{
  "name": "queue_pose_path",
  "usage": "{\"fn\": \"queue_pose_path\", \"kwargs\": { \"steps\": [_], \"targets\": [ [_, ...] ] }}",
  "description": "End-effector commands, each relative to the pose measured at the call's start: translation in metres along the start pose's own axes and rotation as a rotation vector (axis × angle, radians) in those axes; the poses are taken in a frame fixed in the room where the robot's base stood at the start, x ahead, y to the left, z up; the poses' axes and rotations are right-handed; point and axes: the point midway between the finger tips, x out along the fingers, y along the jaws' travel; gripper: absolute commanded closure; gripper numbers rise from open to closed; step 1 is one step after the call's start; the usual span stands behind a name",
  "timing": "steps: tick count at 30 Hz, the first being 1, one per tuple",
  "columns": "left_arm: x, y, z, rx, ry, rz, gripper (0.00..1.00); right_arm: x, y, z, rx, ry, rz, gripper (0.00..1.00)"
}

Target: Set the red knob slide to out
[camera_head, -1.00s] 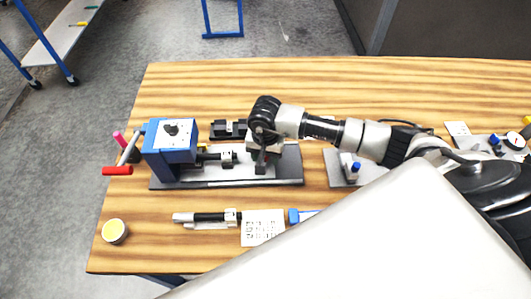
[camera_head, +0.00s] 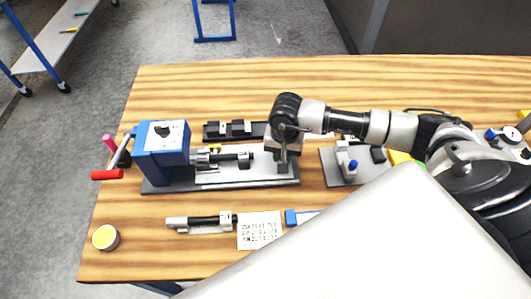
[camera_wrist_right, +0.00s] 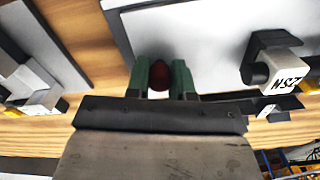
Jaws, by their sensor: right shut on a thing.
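The red knob (camera_wrist_right: 159,76) shows in the right wrist view between the two green fingertips of my right gripper (camera_wrist_right: 160,80), which is shut on it. In the head view my right gripper (camera_head: 283,163) points down at the right end of the dark base plate (camera_head: 240,183), and it hides the knob there. The blue machine head (camera_head: 162,152) stands at the left end of this plate, with a rod and clamp part (camera_head: 225,160) reaching right from it. My left gripper is in neither view.
A red-handled crank (camera_head: 107,175) sticks out left of the blue head. A black rail with blocks (camera_head: 235,130) lies behind. A second fixture (camera_head: 347,165) stands to the right. A yellow-topped cup (camera_head: 106,237), a pen-like tool (camera_head: 200,222) and a printed card (camera_head: 260,230) lie in front.

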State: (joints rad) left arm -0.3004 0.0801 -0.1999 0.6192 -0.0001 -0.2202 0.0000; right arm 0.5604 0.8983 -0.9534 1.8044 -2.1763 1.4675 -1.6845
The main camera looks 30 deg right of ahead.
Motion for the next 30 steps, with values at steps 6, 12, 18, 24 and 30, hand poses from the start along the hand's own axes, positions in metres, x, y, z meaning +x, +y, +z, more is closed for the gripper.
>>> {"fn": "queue_pose_path", "kwargs": {
  "steps": [6, 12, 18, 24, 30],
  "targets": [
    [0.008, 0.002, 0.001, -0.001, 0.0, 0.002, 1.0, 0.0, 0.018, -0.005, 0.002, 0.003, 0.001, 1.0],
    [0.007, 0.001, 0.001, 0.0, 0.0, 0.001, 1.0, -0.001, 0.019, -0.005, 0.002, 0.003, 0.003, 1.0],
    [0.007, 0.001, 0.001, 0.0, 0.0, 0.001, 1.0, -0.001, 0.019, -0.006, 0.002, 0.003, 0.004, 0.58],
    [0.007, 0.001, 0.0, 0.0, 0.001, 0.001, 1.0, -0.001, 0.018, -0.005, 0.001, 0.002, 0.001, 0.52],
    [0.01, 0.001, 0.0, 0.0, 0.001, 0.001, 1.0, -0.006, 0.017, -0.006, 0.001, 0.004, -0.001, 0.52]
  ]
}}
